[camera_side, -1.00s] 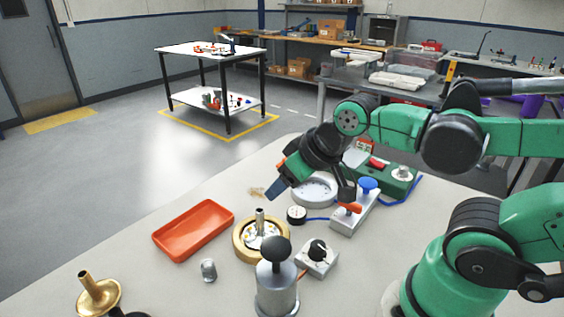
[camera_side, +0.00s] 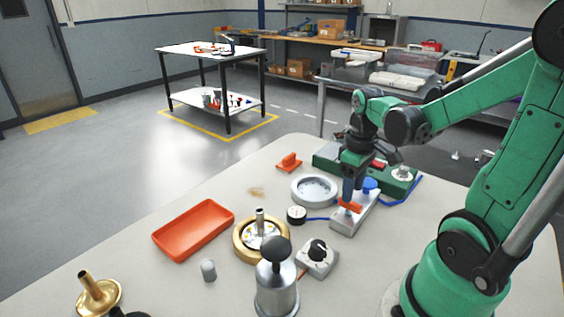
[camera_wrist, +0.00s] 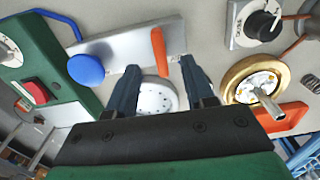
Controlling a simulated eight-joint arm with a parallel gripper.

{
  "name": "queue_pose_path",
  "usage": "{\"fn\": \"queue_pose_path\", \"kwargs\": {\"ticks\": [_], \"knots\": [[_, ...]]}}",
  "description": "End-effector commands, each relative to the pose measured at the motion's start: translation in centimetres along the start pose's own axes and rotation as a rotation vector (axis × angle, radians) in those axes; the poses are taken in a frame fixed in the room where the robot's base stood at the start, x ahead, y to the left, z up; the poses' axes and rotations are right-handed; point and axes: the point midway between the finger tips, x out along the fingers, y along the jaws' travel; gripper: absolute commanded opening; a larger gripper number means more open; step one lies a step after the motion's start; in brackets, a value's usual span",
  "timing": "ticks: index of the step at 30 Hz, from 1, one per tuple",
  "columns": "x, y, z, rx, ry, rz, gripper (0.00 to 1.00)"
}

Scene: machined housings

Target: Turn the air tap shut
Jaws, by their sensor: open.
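The air tap is an orange lever (camera_side: 349,206) on a grey metal block (camera_side: 341,224), beside a blue round knob (camera_side: 369,184). My gripper (camera_side: 349,195) points down just above the lever, and its fingers hide part of the block. In the wrist view the orange lever (camera_wrist: 158,52) lies crosswise on the block (camera_wrist: 123,43), with the blue knob (camera_wrist: 86,69) to its left. My gripper (camera_wrist: 159,66) is open there, its fingertips apart on either side of the lever's near end. I cannot tell whether they touch it.
A green box with a red button (camera_side: 378,163) stands behind. A grey ring housing (camera_side: 314,201), a small gauge (camera_side: 296,215), a black dial (camera_side: 317,250), a brass housing (camera_side: 240,241) and a plunger canister (camera_side: 277,295) are near. An orange tray (camera_side: 193,229) lies left.

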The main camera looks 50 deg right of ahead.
Motion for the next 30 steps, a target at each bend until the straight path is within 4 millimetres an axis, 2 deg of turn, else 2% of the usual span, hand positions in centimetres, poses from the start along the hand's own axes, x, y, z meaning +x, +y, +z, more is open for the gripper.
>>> {"fn": "queue_pose_path", "kwargs": {"ticks": [3, 9, 20, 21, 26, 30], "knots": [[1.3, 0.0, -0.1, 0.000, 0.001, 0.000, 0.47], [2.8, 0.0, -0.1, 0.000, 0.002, 0.001, 0.47], [3.2, -0.1, 0.0, 0.000, 0.002, 0.001, 0.47], [3.2, -0.1, 0.0, 0.000, 0.002, 0.001, 0.45], [3.2, -0.1, 0.0, 0.000, 0.002, 0.001, 0.00], [3.2, -0.1, 0.0, 0.000, 0.002, 0.001, 0.00]]}}
